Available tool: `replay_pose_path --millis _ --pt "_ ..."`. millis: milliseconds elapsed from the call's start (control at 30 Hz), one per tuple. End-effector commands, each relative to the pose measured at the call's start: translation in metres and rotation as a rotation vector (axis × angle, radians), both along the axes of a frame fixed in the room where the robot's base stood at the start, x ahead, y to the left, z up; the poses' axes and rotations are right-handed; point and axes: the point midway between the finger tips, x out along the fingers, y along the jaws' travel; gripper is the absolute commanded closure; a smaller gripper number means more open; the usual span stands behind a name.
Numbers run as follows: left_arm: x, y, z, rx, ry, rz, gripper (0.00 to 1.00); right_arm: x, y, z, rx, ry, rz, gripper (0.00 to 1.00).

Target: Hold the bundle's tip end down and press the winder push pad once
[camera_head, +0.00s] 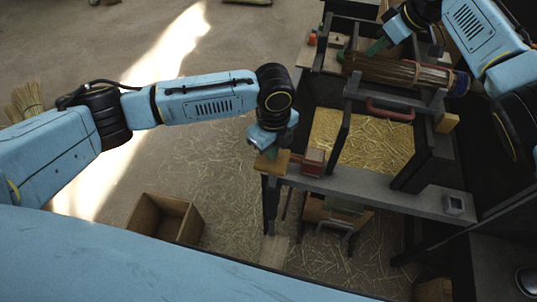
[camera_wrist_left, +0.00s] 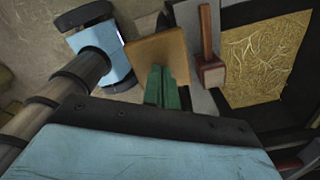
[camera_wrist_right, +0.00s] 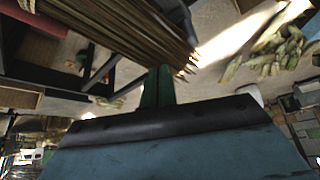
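The bundle (camera_head: 405,72) of straw lies across the dark frame at upper right, with a blue and red band at its right end. Its loose tip end (camera_wrist_right: 150,30) shows in the right wrist view. My right gripper (camera_head: 376,47) has its green fingers together beside the tip end; contact is unclear. My left gripper (camera_head: 270,147) points down at a tan square pad (camera_head: 271,163), likely the push pad, at the grey beam's left end. In the left wrist view its green fingers (camera_wrist_left: 162,88) are together and overlap the pad (camera_wrist_left: 158,52); whether they touch it is unclear.
A red block with a handle (camera_head: 313,162) sits just right of the pad. A straw-filled tray (camera_head: 349,118) and a red handle (camera_head: 390,110) lie below the bundle.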

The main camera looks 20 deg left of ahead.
Motion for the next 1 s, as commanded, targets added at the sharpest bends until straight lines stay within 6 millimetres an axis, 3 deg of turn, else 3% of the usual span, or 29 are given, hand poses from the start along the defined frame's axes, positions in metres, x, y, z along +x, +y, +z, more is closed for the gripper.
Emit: replay_pose_path --millis 367,1000 --pt "0.0 0.0 -0.003 0.001 0.001 0.001 1.0 0.0 0.0 0.0 0.0 0.0 0.0 1.0" --pt "-0.001 0.0 -0.037 0.001 0.003 0.0 1.0 0.0 0.0 0.0 0.0 0.0 0.0 1.0"
